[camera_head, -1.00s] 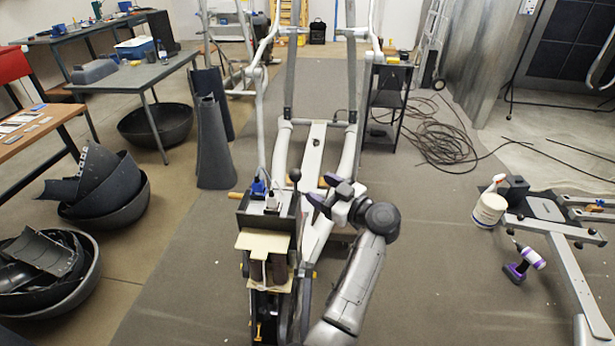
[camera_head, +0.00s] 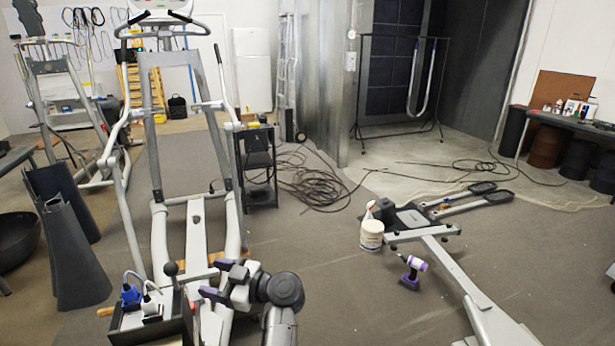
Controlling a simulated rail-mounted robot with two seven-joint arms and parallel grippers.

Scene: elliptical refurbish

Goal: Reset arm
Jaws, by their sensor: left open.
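My left gripper (camera_head: 215,279) is in the head view at the lower left of centre, with its dark purple fingers apart and nothing seen between them. Its grey and white arm rises from the bottom edge. The fingers point left, beside a dark tool caddy (camera_head: 178,328) that holds a blue-topped bottle (camera_head: 130,293) and a white bottle (camera_head: 151,303). Behind the gripper stands the white and grey elliptical trainer (camera_head: 197,235). I cannot tell whether the gripper touches the caddy. My right gripper is not in view.
A second machine frame (camera_head: 455,275) lies at the right, with a white spray bottle (camera_head: 371,232) and a purple drill (camera_head: 411,272) near it. Black cable (camera_head: 310,185) is coiled on the floor. A small black stand (camera_head: 257,165) is behind. The floor between gripper and frame is clear.

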